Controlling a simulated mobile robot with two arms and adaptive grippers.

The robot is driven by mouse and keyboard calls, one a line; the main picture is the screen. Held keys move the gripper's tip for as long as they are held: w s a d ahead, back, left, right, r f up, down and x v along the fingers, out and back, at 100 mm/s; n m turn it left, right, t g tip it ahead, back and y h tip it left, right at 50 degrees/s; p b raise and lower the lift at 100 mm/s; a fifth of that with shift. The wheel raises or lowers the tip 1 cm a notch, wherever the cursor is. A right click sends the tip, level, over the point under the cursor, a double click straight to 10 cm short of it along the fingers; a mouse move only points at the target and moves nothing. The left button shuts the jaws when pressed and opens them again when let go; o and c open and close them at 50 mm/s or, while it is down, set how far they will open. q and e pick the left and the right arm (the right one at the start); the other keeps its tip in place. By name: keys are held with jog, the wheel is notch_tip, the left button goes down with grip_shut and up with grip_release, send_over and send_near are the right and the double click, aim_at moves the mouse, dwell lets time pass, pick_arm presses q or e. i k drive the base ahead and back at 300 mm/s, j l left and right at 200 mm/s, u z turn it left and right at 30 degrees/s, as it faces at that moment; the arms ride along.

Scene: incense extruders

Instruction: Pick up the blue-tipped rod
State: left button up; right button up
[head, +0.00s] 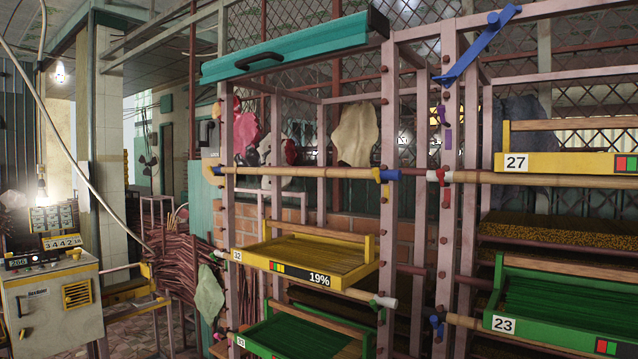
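Several wooden rods lie across the pink rack frames. The low rod on the right rack (468,321) has a blue piece (437,324) at its left end. The upper rod of the middle rack (300,172) has a blue and yellow piece (383,175) near its right end. The lower rod there (355,293) has a white and green piece near its right end. I cannot tell which is the blue-tipped rod. Neither gripper is in view.
A yellow tray (300,255) marked 19% and green trays (505,325) sit in the racks. A blue bar (478,45) slants out at the top. A control cabinet (50,310) and a stick bundle (180,265) stand left. Tiled floor shows at lower left.

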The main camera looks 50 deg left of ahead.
aim_at(329, 173)
jog(key=u, duration=1.8)
